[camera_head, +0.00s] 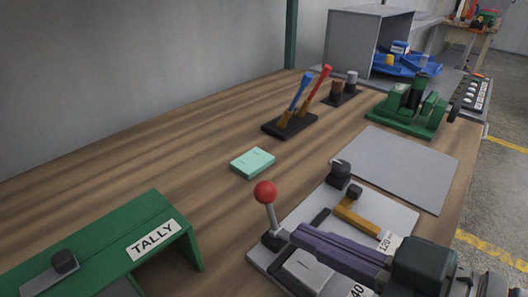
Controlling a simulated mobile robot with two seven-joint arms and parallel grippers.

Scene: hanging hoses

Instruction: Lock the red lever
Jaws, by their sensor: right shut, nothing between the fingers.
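A lever with a red handle (318,82) stands tilted on a dark base (291,125) towards the back of the bench, next to a blue-handled lever (301,88). Nearer, a lever with a red ball knob (265,192) rises on a grey metal shaft from a black base on a grey plate (385,209). My right gripper (296,236) comes in from the lower right, with long purple fingers that look shut and empty. In the picture its tips are beside the foot of the red-knobbed lever; contact cannot be told. My left gripper is not in view.
A green stand marked TALLY (95,250) is at the lower left. A mint-green block (253,162) lies mid-bench. A bare grey mat (398,166), a green vise-like fixture (408,110) and a grey open box (352,45) are further back.

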